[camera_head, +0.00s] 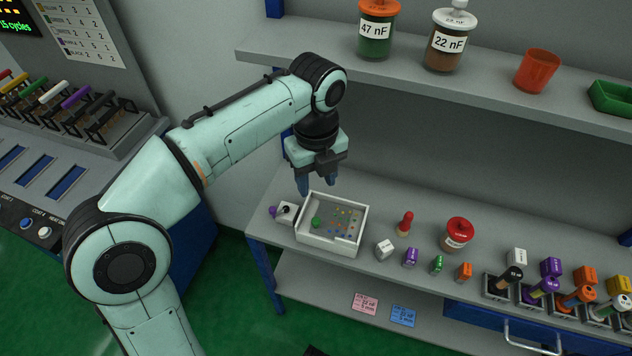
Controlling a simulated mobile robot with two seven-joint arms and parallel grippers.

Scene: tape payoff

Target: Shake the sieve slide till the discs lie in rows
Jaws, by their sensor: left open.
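The sieve slide (303,238) is a shallow white tray-like box on the grey shelf, near its left end. Small coloured discs (345,222) lie in its right part, and a larger green piece (316,223) lies at its left. The discs are too small to tell whether they form rows. A white block with a purple knob (284,212) sits at the box's left side. My left gripper (317,186) is open, pointing down above the back left of the box, apart from it as far as I can tell. My right gripper does not show.
A white cube (384,249), a red-topped peg (404,224), a red-lidded jar (457,234) and small coloured blocks stand to the right. Holders with coloured handles (540,290) fill the shelf's right. The upper shelf (300,48) holds labelled jars. A rack (90,120) stands left.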

